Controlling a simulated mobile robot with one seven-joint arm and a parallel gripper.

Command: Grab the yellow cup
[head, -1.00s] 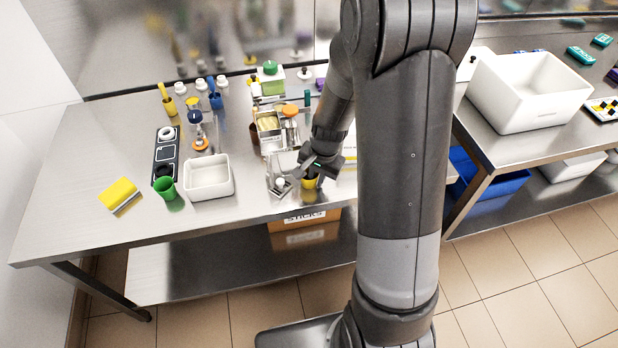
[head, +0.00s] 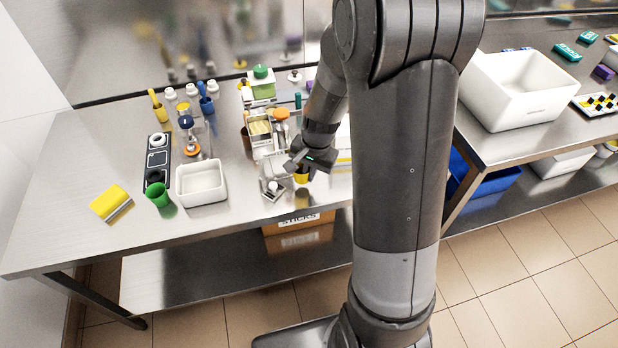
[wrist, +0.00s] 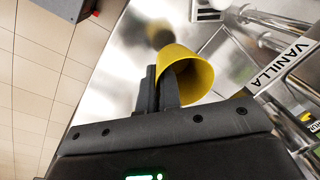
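The yellow cup (head: 301,178) is just under my gripper (head: 312,160) near the front edge of the steel table in the head view. In the wrist view the yellow cup (wrist: 190,75) is tilted in the picture, with its open mouth toward the lower right. My gripper (wrist: 160,90) is shut on the cup's wall, one finger outside and one against the inside. The cup's dark reflection shows apart from it on the table, so it appears held a little above the surface. My arm hides part of the table to the right.
A metal machine (head: 270,150) stands close beside the gripper; a VANILLA label (wrist: 285,65) is near in the wrist view.

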